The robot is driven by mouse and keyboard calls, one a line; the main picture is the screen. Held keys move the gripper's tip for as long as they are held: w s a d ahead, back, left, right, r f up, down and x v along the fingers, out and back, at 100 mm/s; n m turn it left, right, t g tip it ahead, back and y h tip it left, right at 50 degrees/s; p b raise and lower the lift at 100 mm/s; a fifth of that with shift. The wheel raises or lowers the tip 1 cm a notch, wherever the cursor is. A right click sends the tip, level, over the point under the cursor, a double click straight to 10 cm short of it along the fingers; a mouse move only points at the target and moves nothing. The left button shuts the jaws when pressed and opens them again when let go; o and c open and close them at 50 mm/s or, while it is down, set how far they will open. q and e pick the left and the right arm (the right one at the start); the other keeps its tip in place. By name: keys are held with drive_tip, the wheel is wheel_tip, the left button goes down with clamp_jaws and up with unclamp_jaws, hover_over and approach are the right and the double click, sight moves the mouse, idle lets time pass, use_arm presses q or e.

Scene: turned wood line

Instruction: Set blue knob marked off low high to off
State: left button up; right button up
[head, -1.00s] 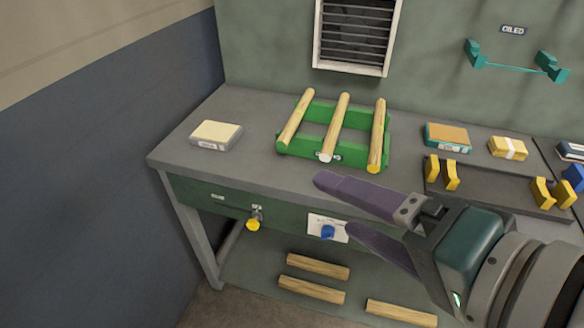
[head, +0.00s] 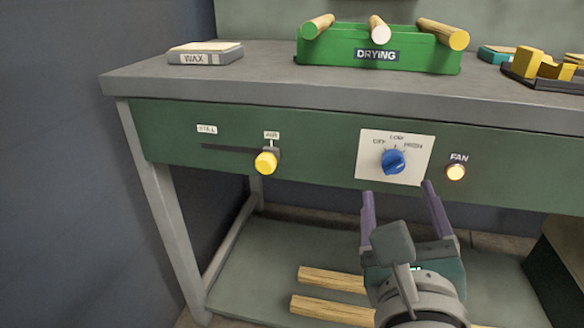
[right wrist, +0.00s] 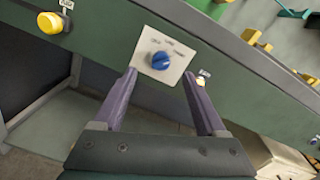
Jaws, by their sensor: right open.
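The blue knob (head: 393,161) sits on a white plate (head: 419,171) on the green front panel of the bench. Three small labels arc above it; the middle one reads LOW, and the side ones are blurred. I cannot tell which label the knob points at. My right gripper (head: 399,191) is open and empty, pointing at the plate from below, its purple fingertips apart and just below and to either side of the knob. In the right wrist view the knob (right wrist: 162,61) shows between and just beyond the fingertips (right wrist: 159,74). My left gripper is not in view.
A yellow slider knob (head: 265,162) is left of the plate; a glowing light (head: 455,172) marked FAN is on the right. Above are a WAX box (head: 204,54) and a green DRYING rack (head: 380,50) with rods. Wooden rods (head: 333,279) lie on the lower shelf.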

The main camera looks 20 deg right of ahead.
sight(394, 169)
drive_tip(key=shift+m, duration=0.4)
drive_tip(key=x, duration=0.3)
drive_tip(key=b+x, duration=0.1)
drive_tip(key=x, duration=0.2)
drive_tip(key=f+x, duration=0.1)
drive_tip(key=x, duration=0.3)
drive_tip(key=shift+s+d+f, duration=0.15)
drive_tip(key=shift+d, duration=0.2)
clamp_jaws()
